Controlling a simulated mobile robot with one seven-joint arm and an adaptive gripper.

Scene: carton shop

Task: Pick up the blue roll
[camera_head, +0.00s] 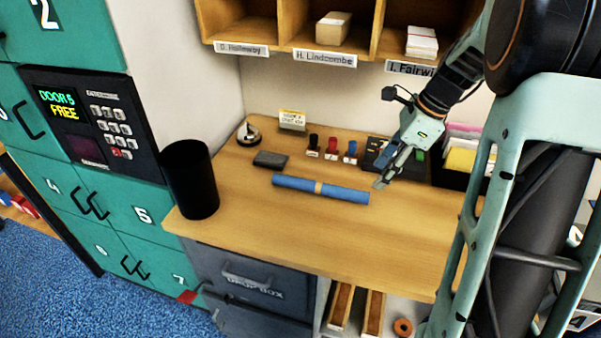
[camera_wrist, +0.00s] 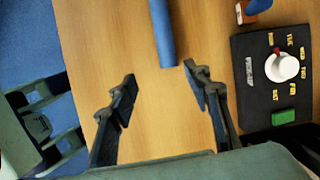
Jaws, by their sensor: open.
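The blue roll (camera_head: 295,184) lies flat on the wooden desk, with a tan band around its middle. In the wrist view one end of the blue roll (camera_wrist: 163,35) shows at the top, ahead of the fingertips and roughly between them; the rest runs out of that picture. My gripper (camera_head: 381,183) is above the desk near the right end of the roll. Its two fingers stand wide apart and empty in the wrist view (camera_wrist: 158,80). I cannot tell its exact height above the desk.
A black cup (camera_head: 191,180) stands at the desk's left edge. Behind the roll are a bell (camera_head: 249,133), a dark pad (camera_head: 270,159), several stamps (camera_head: 331,147) and a black dial box (camera_wrist: 272,75). A black tray (camera_head: 450,171) holds papers. The desk's front (camera_head: 300,235) is clear.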

